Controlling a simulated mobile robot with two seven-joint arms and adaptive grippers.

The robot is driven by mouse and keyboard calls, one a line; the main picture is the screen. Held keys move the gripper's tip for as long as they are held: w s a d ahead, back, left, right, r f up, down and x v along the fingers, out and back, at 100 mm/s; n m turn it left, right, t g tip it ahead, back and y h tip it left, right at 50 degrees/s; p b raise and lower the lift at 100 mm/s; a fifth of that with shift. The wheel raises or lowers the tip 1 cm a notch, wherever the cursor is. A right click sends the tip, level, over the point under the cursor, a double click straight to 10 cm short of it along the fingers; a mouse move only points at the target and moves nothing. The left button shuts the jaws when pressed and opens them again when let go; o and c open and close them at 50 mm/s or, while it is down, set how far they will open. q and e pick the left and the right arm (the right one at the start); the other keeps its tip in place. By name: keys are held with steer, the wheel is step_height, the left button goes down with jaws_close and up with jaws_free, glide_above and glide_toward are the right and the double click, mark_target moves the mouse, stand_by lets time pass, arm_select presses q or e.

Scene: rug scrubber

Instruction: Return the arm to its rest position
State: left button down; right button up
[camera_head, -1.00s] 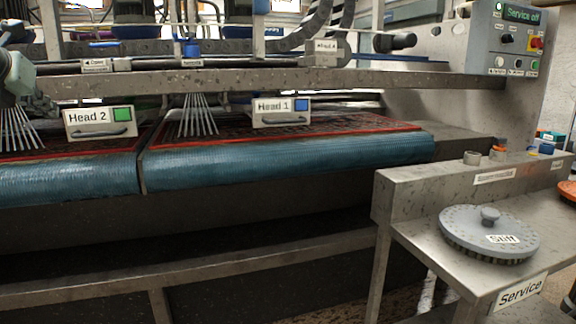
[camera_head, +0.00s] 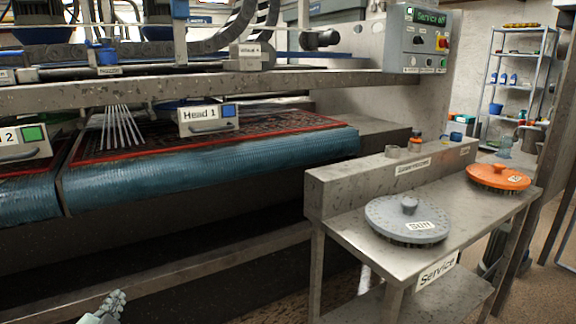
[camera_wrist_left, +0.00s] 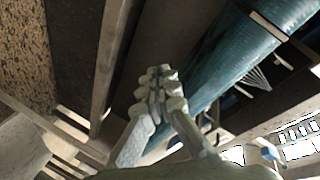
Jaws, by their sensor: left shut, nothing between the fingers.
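My left gripper (camera_head: 113,302) shows at the bottom edge of the head view, low in front of the machine. In the left wrist view its fingers (camera_wrist_left: 157,82) are together with nothing between them. It is apart from the blue roller (camera_head: 210,170), which also shows in the wrist view (camera_wrist_left: 225,62). My right gripper is not in either view.
The rug machine has a Head 1 box (camera_head: 208,119) and a control panel (camera_head: 422,40). A service bench (camera_head: 345,215) at the right holds a grey brush disc (camera_head: 385,222) and an orange one (camera_head: 485,176). Shelves (camera_head: 517,90) stand behind.

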arm_select(q)
steer(key=s+d+f+n+g+h, duration=0.1)
steer(key=s+d+f+g, duration=0.2)
steer(key=s+f, duration=0.4)
steer(key=s+d+f+n+g+h, duration=0.1)
steer(key=s+d+f+g, duration=0.3)
steer(key=s+f, duration=0.4)
steer(key=s+d+f+n+g+p, duration=0.1)
steer(key=s+d+f+n+g, duration=0.2)
steer(key=s+f, duration=0.5)
steer(key=s+g, duration=0.1)
steer(key=s, duration=0.1)
steer(key=shift+s+d+f+g+h, duration=0.15)
steer(key=shift+s+g+h, duration=0.2)
steer(key=shift+g+h, duration=0.05)
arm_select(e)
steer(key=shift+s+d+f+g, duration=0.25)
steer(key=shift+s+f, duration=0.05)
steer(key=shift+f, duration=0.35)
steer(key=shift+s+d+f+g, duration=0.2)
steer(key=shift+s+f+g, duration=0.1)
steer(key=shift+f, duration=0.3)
arm_select(q)
steer(key=c, duration=2.2)
jaws_free()
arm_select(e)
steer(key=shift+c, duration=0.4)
